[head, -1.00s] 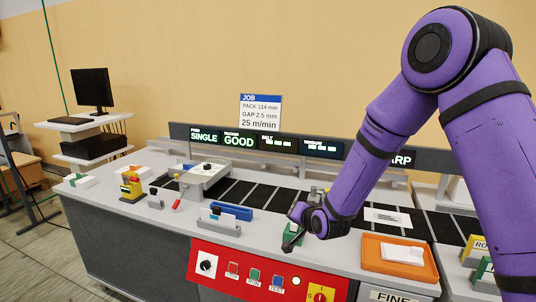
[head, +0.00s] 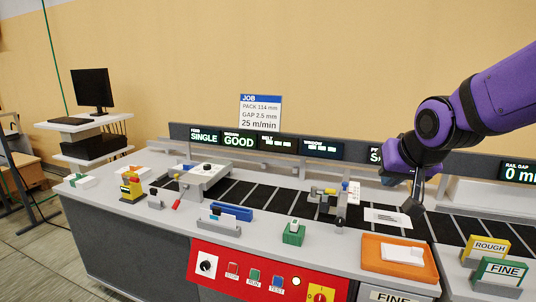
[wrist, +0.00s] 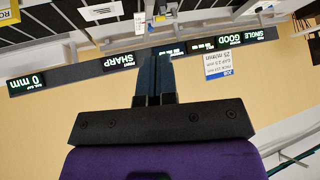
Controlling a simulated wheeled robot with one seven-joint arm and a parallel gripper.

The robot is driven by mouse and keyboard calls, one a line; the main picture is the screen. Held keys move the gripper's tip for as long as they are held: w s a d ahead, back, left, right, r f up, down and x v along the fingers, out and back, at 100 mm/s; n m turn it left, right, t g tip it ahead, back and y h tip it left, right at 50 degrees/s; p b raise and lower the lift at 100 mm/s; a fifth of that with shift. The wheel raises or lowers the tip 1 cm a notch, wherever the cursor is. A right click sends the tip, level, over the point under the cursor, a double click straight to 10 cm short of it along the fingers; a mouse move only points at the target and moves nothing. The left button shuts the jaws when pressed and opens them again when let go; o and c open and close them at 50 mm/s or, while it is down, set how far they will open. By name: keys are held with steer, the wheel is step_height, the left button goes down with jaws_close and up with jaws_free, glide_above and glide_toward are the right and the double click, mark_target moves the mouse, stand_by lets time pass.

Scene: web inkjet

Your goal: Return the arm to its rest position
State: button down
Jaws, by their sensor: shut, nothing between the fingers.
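My purple arm (head: 500,88) reaches in from the right edge in the head view. The wrist picture is upside down and shows the wall and the display strip beyond the fingers.
An orange tray (head: 369,262) with white paper is at the front right. A green block (head: 294,233) stands left of it. A red control panel (head: 218,252) is on the front. Yellow ROUGH (head: 489,247) and green FINE (head: 500,271) blocks stand at the right. The conveyor (head: 265,196) runs behind.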

steer(key=s+d+r+g, duration=0.1)
steer(key=s+d, duration=0.1)
steer(key=s, duration=0.8)
steer(key=s+d+r+n+g, duration=0.1)
steer(key=s+d+r, duration=0.1)
steer(key=s, duration=0.8)
steer(key=shift+d+r+g+h, duration=0.3)
steer(key=shift+d+h, duration=0.1)
steer(key=shift+d, duration=0.4)
stand_by(1.2)
